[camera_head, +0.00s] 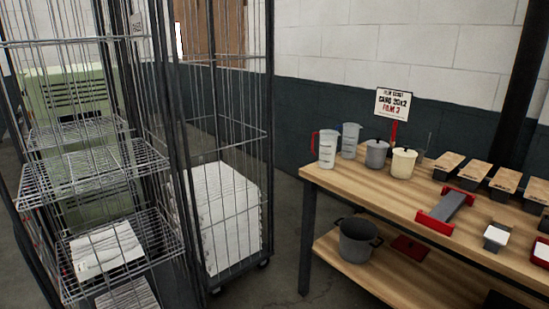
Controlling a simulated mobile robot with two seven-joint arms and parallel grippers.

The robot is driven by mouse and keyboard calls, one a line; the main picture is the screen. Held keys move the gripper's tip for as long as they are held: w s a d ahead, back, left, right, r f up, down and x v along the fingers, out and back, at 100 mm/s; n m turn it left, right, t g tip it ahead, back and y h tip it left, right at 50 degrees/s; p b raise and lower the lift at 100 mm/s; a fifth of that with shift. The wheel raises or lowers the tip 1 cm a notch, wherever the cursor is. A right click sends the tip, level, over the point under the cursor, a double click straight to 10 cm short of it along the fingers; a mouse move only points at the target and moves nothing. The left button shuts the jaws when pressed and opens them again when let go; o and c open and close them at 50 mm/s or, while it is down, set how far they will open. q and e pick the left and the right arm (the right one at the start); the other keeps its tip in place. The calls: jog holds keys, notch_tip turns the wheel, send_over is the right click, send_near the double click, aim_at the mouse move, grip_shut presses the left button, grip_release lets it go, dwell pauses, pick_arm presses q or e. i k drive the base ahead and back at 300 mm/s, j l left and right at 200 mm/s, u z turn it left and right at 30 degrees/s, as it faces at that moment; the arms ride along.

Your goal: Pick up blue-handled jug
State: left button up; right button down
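The blue-handled jug (350,141) is a pale translucent measuring jug standing upright at the back left of the wooden table (375,189). Its blue handle is on its left side. A similar jug with a red handle (327,150) stands in front of it and to the left, close beside it. A grey lidded pot (376,154) stands just right of the blue-handled jug. Neither of my grippers shows in the head view.
A cream lidded pot (403,163), a sign (393,104), a red-ended grey tool (445,211) and several wood-topped boxes (473,174) are on the table. A grey pot (357,240) sits on the lower shelf. Wire cages (213,150) stand left, with floor between.

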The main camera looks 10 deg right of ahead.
aim_at(351, 132)
jog(key=i+j+z, duration=0.2)
jog(key=z, duration=0.2)
jog(key=i+j+z, duration=0.25)
jog(key=z, duration=0.15)
jog(key=i+j+z, duration=0.2)
jog(key=z, duration=0.2)
jog(key=i+j+z, duration=0.1)
jog(key=j+z, duration=0.75)
jog(key=i+j, duration=0.05)
